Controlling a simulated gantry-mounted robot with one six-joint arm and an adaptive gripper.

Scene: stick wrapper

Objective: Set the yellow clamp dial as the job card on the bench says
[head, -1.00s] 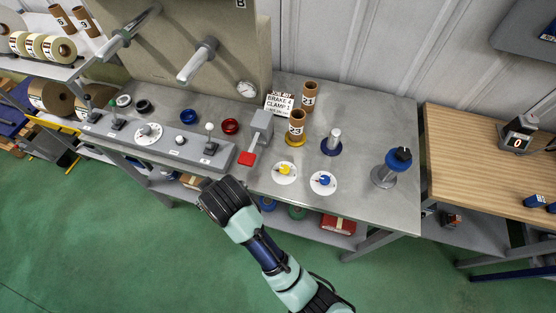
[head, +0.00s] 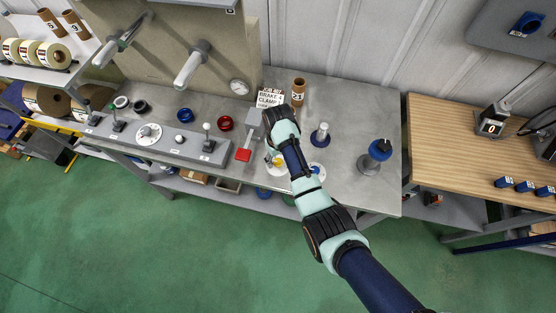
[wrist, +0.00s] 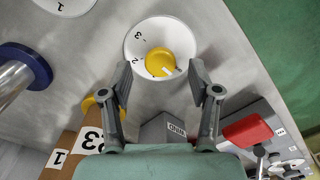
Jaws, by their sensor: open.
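The yellow clamp dial (wrist: 160,63) sits on a white round plate with numbers (wrist: 140,35), and a pale mark shows on the knob. In the head view the plate (head: 275,170) is partly covered by my arm. My gripper (wrist: 162,75) is open and empty, with its fingertips either side of the yellow knob in the wrist view; I cannot tell how far above it they are. The job card (head: 269,98) stands at the back of the bench. It reads BRAKE 4 and a CLAMP line whose number is partly hidden now.
A grey block with a red lever (head: 243,154) stands left of the dial. The blue dial's plate (head: 317,169) is close on the right, partly hidden.

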